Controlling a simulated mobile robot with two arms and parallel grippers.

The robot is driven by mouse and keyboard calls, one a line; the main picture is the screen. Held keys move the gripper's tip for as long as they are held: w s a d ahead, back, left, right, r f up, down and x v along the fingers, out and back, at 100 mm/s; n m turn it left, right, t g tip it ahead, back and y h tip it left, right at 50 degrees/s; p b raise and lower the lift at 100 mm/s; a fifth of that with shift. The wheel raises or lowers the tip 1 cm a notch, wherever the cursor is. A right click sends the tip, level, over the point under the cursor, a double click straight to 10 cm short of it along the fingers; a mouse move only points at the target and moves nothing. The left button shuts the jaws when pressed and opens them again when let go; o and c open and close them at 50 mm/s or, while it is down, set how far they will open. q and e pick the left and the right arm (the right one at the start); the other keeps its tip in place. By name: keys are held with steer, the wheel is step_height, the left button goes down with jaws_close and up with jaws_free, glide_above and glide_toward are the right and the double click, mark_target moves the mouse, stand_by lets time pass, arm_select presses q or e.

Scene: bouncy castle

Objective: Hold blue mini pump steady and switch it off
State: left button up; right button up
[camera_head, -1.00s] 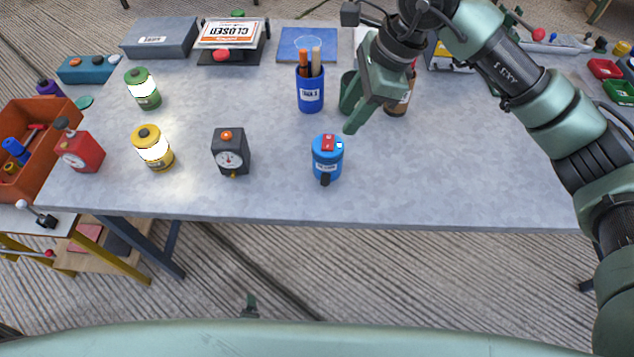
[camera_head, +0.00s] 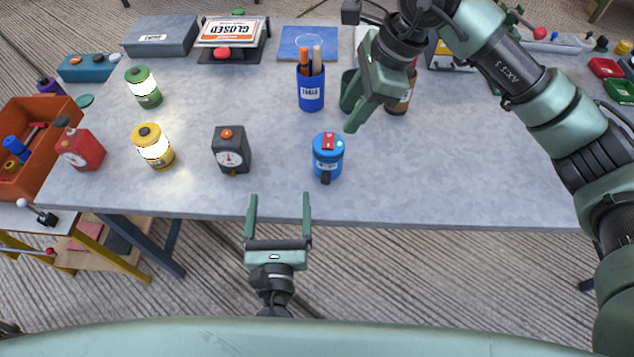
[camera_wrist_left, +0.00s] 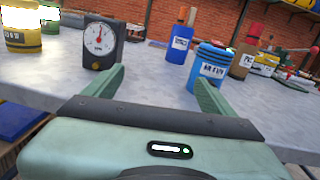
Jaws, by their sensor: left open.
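The blue mini pump (camera_head: 327,165) stands upright on the grey table, with a red switch (camera_head: 328,141) on its top and a dark nozzle facing the near edge. The switch's setting is too small to tell. My left gripper (camera_head: 279,199) is open and empty at the table's near edge, in front of the pump and to its left. In the left wrist view the pump (camera_wrist_left: 208,68) stands beyond the right finger, outside the jaws. My right gripper (camera_head: 356,122) hangs above the table, behind the pump and slightly right. Its jaw opening cannot be made out.
A black gauge box (camera_head: 231,156) stands left of the pump, and a yellow lantern (camera_head: 153,150) further left. A blue tools cup (camera_head: 311,92) with handles stands behind the pump. The table (camera_head: 450,170) is clear right of the pump.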

mark_target(323, 168)
arm_select(q)
steer(key=w+d+m+h, duration=0.1)
steer(key=d+h, duration=0.1)
steer(key=w+d+m+h, duration=0.1)
steer(key=w+d+m, duration=0.1)
steer(key=w+d+m+h, duration=0.1)
steer(key=w+d+h, duration=0.1)
steer(key=d, duration=0.1)
steer(key=shift+w+d+r+g+h, duration=0.1)
steer(key=shift+w+r+g+h, duration=0.1)
steer(key=shift+g+h, duration=0.15)
steer(key=shift+x, duration=3.85)
